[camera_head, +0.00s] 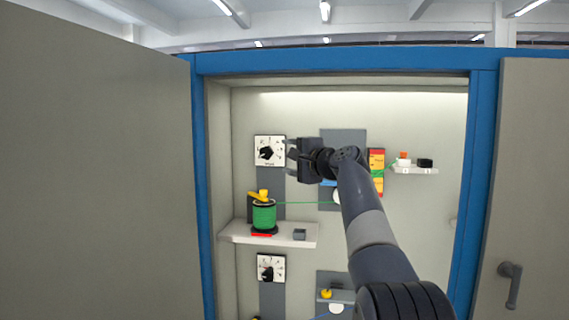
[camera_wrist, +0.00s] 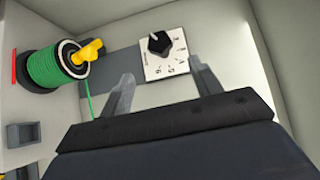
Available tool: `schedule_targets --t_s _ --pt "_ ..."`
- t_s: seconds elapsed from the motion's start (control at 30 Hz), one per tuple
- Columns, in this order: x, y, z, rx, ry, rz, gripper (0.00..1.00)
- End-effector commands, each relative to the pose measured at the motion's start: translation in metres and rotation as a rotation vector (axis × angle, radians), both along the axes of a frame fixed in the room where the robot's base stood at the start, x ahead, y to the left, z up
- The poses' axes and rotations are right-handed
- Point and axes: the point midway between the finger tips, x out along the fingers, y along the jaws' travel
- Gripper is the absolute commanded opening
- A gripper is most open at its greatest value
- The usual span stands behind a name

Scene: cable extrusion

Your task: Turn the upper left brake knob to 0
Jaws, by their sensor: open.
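The upper left brake knob (camera_head: 266,152) is a black pointer knob on a white square dial plate (camera_head: 277,142) at the upper left of the cabinet's back wall. In the wrist view the knob (camera_wrist: 159,43) sits on its dial plate (camera_wrist: 164,66) with dark marks along the edge. The pointer's exact setting is too small to read. My gripper (camera_head: 290,150) is open and empty, just right of the dial in the head view. In the wrist view its two fingers (camera_wrist: 164,88) stand apart below the plate, and the knob lies beyond them, untouched.
A green cable spool (camera_head: 264,217) with a yellow handle (camera_head: 259,195) is below the dial, above a shelf (camera_head: 228,233) with a small grey box (camera_head: 299,234). A second dial (camera_head: 271,260) is lower. Blue frame posts (camera_head: 198,180) and open doors flank the cabinet.

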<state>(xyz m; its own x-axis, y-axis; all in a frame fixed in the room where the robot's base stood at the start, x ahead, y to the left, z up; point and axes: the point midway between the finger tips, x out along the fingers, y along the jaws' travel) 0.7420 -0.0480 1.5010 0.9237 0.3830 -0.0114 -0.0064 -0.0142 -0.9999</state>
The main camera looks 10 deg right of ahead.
Motion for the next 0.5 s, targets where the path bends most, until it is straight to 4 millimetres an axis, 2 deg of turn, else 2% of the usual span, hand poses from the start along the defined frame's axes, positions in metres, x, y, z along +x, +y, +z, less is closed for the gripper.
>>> schedule_targets --t_s 0.17,0.5 --pt "0.01 0.004 0.002 0.0 0.001 0.002 0.6" --pt "0.054 0.022 0.004 0.001 0.001 0.001 0.6"
